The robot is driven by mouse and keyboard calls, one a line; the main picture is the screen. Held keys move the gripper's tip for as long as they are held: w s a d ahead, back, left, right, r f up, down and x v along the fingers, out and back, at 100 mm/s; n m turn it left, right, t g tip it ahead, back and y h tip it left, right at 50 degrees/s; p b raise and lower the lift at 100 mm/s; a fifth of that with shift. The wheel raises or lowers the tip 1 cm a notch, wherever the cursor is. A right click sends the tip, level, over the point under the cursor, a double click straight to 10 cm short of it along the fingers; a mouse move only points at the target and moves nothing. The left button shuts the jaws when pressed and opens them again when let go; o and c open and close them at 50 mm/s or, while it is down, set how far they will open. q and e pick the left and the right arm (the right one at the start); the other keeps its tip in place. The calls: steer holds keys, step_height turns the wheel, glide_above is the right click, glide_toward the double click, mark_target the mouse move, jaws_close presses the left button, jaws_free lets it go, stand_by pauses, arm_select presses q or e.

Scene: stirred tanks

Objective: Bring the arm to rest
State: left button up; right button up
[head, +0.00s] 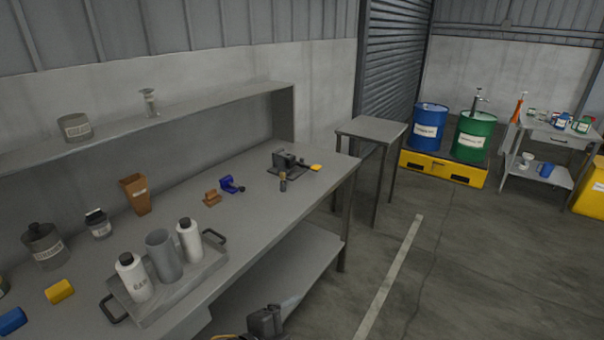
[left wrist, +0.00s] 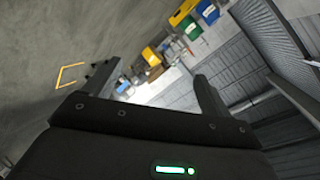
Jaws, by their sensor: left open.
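My left gripper (left wrist: 152,78) shows in the left wrist view with its two dark fingers spread apart and nothing between them. Beyond the fingers are the floor, the distant drums and the wall, all tilted in that view. In the head view, a dark part of my own body shows at the bottom edge, in front of the workbench (head: 250,218); I cannot tell the fingers there. My right gripper is in neither view.
On the bench stand a grey tray (head: 207,277) with two white bottles and a grey cup, a brown container (head: 135,194) and a dark device (head: 288,163). A small table (head: 372,129), blue drum (head: 430,125) and green drum (head: 474,135) stand beyond.

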arm_select(q)
steer(key=s+a+f+n+g+y, duration=0.3)
steer(key=s+a+f+n+y, duration=0.1)
steer(key=s+a+f+n, duration=0.55)
steer(key=s+a+f+n+g+y, duration=0.35)
steer(key=s+a+f+n, duration=0.25)
steer(key=s+a+n, duration=0.45)
step_height(320, 180, down, 23)
steer(key=s+a+m, duration=0.1)
steer(key=a+m, duration=0.1)
steer(key=a, duration=0.1)
steer(key=s+a+f+g+y, duration=0.1)
steer(key=s+a+f+g, duration=0.1)
steer(key=s+f, duration=1.5)
steer(key=shift+a+f, duration=0.35)
steer(key=shift+f, duration=0.25)
